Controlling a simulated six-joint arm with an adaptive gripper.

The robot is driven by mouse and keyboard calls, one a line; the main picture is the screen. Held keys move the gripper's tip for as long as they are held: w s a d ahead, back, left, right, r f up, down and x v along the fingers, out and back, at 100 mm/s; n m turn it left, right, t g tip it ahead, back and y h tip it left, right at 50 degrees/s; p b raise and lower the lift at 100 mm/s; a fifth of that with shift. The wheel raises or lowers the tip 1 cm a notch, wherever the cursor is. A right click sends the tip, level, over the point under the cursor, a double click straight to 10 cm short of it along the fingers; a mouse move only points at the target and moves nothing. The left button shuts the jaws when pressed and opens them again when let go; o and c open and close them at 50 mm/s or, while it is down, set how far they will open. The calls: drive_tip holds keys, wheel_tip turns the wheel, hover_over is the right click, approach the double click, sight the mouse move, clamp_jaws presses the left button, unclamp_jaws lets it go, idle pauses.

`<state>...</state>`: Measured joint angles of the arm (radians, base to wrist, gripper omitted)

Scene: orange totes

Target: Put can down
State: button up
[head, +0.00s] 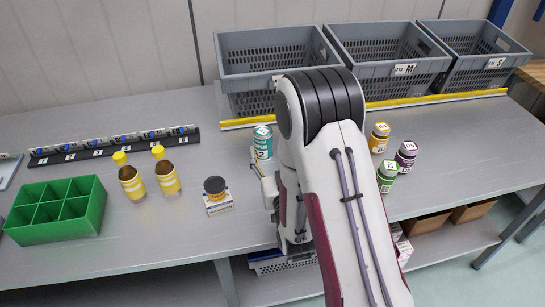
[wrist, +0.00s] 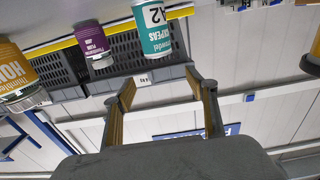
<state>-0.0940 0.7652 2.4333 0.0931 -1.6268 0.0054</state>
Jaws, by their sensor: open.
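A teal can (head: 263,142) stands upright on the grey table, just left of my arm in the head view. It also shows in the wrist view (wrist: 155,28), where the scene appears upside down. My gripper (head: 257,163) is low over the table beside the can, partly hidden by my arm. In the wrist view my gripper (wrist: 162,82) has its two fingers spread, with nothing between them. The can is just beyond the fingertips, in line with the opening. I cannot tell whether a fingertip touches it.
Orange (head: 379,138), purple (head: 405,155) and green (head: 387,175) cans stand right of my arm. Grey crates (head: 270,55) line the back behind a yellow strip (head: 440,99). Left are two yellow-capped bottles (head: 131,182), a dark-lidded jar (head: 215,187) and a green divided tray (head: 60,232).

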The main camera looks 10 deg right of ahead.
drive_tip(key=shift+s, duration=1.05)
drive_tip(key=shift+w+r, duration=0.1)
drive_tip(key=shift+r, duration=0.05)
drive_tip(key=s+r+g, duration=0.5)
drive_tip(key=r+g, duration=0.1)
drive_tip(key=r, duration=0.2)
drive_tip(key=s+d+r+g, duration=0.1)
drive_tip(key=s+r+g, duration=0.1)
drive_tip(key=s, duration=1.2)
drive_tip(key=s+d+r+g, duration=0.2)
drive_tip(key=s+r+g, duration=0.1)
drive_tip(key=s, duration=1.2)
drive_tip(key=shift+r+g, duration=0.25)
drive_tip(key=shift+g, duration=0.45)
drive_tip(key=shift+s, duration=0.1)
